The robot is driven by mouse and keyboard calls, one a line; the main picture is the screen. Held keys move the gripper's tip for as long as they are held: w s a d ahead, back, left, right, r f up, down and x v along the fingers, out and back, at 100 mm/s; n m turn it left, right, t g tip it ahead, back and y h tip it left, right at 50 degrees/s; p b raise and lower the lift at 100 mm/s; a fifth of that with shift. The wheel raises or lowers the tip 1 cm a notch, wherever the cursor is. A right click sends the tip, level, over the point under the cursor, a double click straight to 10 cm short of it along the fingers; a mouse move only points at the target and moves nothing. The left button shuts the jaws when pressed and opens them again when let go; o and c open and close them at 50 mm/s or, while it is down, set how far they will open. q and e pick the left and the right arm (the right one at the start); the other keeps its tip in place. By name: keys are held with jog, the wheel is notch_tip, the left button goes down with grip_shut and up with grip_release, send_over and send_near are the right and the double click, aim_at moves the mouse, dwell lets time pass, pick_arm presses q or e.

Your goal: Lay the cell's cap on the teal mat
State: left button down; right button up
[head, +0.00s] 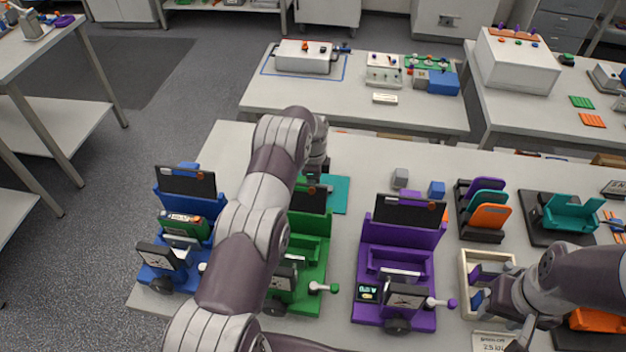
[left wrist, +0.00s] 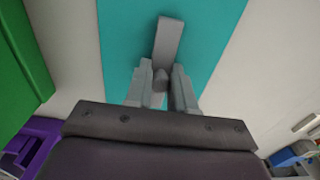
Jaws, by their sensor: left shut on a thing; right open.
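The teal mat (head: 339,196) lies on the table behind the green cycler, partly hidden by my left arm. In the left wrist view the mat (left wrist: 215,40) spreads below the jaws. My left gripper (left wrist: 160,88) is shut on a small grey piece (left wrist: 168,40), which looks like the cap, with a rounded stub between the fingers and a flat bar beyond. The piece is over the mat; I cannot tell whether it touches. In the head view my left gripper (head: 317,180) is mostly hidden. My right gripper (head: 505,320) is open at the lower right, near a cream tray.
A blue cycler (head: 165,264), the green cycler (head: 318,262) and a purple cycler (head: 424,242) stand in a row. Grey (head: 400,177) and blue (head: 437,188) blocks sit right of the mat. The cream tray (head: 464,272) is farther right. Bare table surrounds the mat's back.

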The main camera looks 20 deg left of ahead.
pick_arm(q)
jog(key=shift+f, duration=0.15)
jog(key=shift+d, duration=0.15)
jog(key=shift+f+b, duration=0.1)
jog(key=shift+b, duration=0.2)
jog(key=c, duration=1)
grip_release()
jog(key=shift+o, duration=0.2)
